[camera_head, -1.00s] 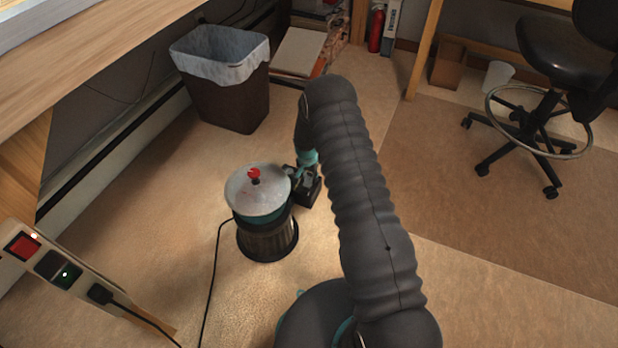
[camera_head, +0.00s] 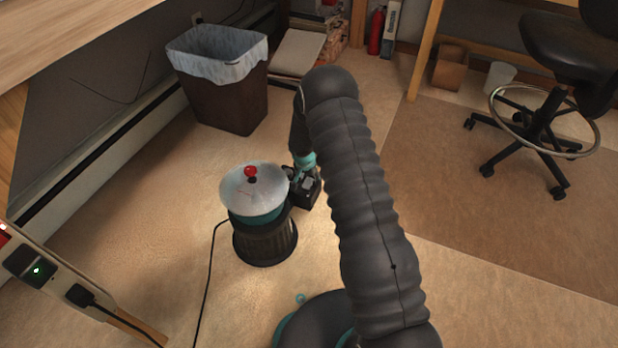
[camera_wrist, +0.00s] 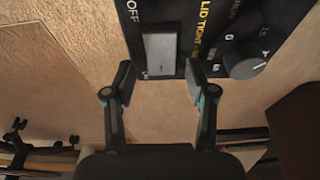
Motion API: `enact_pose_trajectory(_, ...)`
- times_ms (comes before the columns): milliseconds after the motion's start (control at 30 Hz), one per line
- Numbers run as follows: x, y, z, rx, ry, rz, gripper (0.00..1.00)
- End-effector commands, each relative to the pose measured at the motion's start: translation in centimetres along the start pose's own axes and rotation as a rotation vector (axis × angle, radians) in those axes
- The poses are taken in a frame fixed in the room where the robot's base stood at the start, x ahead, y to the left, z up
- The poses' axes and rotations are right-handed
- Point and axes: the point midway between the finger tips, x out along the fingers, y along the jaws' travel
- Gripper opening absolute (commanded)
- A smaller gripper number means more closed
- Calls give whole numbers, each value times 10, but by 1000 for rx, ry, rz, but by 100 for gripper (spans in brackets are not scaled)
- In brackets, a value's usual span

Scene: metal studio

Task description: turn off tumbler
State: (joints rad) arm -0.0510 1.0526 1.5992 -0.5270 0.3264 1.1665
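The tumbler is a round drum with a pale lid (camera_head: 238,200) and red knob (camera_head: 250,171) on a dark ribbed base (camera_head: 265,245), on the floor in the head view. A small black box (camera_head: 309,197) sits at its right side, partly hidden by my arm. In the wrist view, its black panel shows a grey rocker switch (camera_wrist: 160,54) below the word OFF and a round dial (camera_wrist: 244,59) to the right. My gripper (camera_wrist: 160,85) is open and empty, its fingertips either side of the switch's lower end. I cannot tell whether they touch the panel.
A lined waste bin (camera_head: 231,100) stands behind the tumbler. A power strip (camera_head: 62,278) with a green light and a plug is at lower left. A black cord (camera_head: 207,285) runs along the floor. A wheeled stool (camera_head: 545,110) is at right; open floor lies between.

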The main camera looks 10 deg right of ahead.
Motion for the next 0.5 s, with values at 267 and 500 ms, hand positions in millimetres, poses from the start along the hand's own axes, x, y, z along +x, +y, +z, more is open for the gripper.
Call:
enact_pose_trajectory(267,-2,-1,1,-2,-1,0,56)
enact_pose_trajectory(500,-32,-1,-8,0,1,-1,56)
